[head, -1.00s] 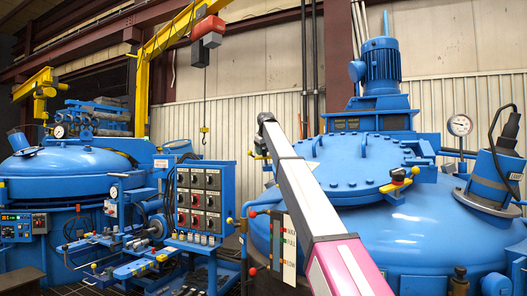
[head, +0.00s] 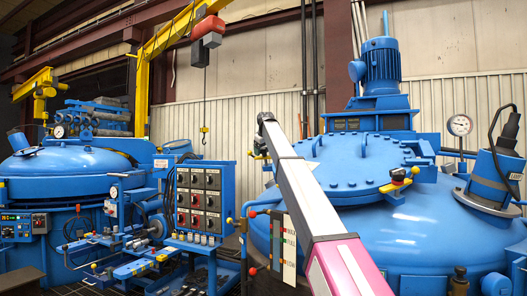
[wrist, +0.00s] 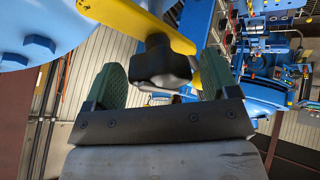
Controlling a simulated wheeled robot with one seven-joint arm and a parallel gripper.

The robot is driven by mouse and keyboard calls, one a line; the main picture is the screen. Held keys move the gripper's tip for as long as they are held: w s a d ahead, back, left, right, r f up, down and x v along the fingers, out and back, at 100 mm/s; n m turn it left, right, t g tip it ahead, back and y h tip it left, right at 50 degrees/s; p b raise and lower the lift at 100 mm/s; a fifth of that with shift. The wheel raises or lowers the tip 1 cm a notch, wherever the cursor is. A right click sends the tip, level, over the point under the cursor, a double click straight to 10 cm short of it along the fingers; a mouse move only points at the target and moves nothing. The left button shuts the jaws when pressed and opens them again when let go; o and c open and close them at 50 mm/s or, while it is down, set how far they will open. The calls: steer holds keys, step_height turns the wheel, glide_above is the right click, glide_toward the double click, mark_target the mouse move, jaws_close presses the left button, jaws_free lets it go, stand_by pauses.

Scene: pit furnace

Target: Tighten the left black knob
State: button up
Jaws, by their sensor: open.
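The left black knob (wrist: 162,66) fills the middle of the wrist view, on a yellow clamp bar (wrist: 130,22) at the edge of the blue lid. My gripper (wrist: 162,64) is open, with one green finger on each side of the knob. A gap shows between the left finger and the knob; the right finger is closer, and I cannot tell if it touches.
The blue vessel lid (head: 350,165) has a ring of bolts and another yellow clamp (head: 398,176) at its right. A motor (head: 380,70) stands behind it. A switch panel (head: 198,200) stands to the left. A crane hook (head: 204,130) hangs above it.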

steer(key=v, duration=1)
steer(key=shift+s+r, duration=0.2)
steer(key=shift+r, duration=0.05)
